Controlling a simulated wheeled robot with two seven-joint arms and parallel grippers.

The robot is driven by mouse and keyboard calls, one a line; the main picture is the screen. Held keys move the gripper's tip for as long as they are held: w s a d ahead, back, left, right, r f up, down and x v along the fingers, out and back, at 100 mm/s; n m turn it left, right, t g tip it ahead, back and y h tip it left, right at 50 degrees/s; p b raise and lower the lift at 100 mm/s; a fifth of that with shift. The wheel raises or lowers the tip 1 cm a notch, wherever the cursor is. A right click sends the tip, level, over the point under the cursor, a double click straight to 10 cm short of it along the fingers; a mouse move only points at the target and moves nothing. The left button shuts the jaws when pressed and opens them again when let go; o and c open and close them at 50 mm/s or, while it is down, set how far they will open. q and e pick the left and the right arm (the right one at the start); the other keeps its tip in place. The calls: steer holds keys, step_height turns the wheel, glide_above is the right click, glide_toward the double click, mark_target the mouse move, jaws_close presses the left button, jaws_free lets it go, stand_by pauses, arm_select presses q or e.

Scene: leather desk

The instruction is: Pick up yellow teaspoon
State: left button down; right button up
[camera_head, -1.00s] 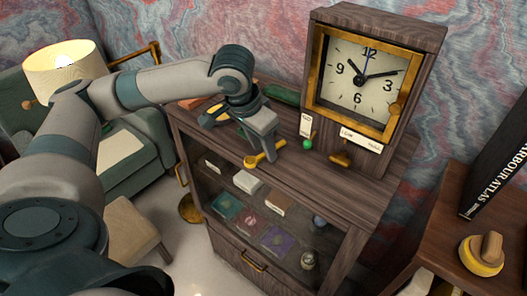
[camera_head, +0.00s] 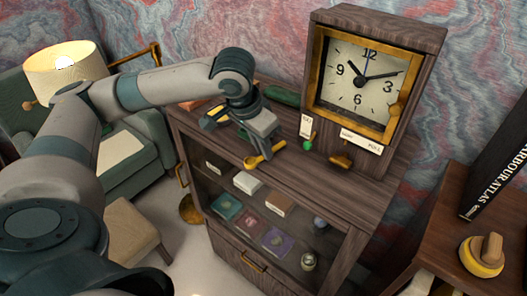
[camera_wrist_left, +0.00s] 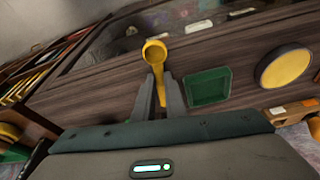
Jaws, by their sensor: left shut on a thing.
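The yellow teaspoon (camera_head: 252,162) is at the front edge of the dark wooden cabinet's top, its bowl toward the front. In the left wrist view its round bowl (camera_wrist_left: 155,51) sticks out beyond the fingertips, and its handle runs back between the fingers. My left gripper (camera_head: 266,149) is shut on the handle; it also shows in the left wrist view (camera_wrist_left: 159,83). I cannot tell whether the spoon is clear of the cabinet top. My right gripper is not in view.
A big clock (camera_head: 360,83) stands on the cabinet (camera_head: 350,190), right of the gripper, with a green ball (camera_head: 307,145) near its base. A green dish (camera_wrist_left: 208,87) lies close beside the fingers. A yellow item (camera_head: 218,112) lies behind the gripper.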

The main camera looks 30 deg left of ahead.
arm_select(q)
steer(key=shift+r, duration=0.1)
steer(key=shift+r, duration=0.55)
steer(key=r, duration=0.1)
steer(key=d+r+b, duration=0.1)
steer(key=r, duration=0.1)
steer(key=shift+r, duration=0.1)
steer(key=d+r+b, duration=0.2)
steer(key=d+r, duration=0.4)
steer(key=d, duration=0.4)
steer(key=shift+d+r+b, duration=0.25)
steer(key=shift+d+b, duration=0.05)
steer(key=shift+d, duration=0.05)
steer(key=shift+s, duration=0.15)
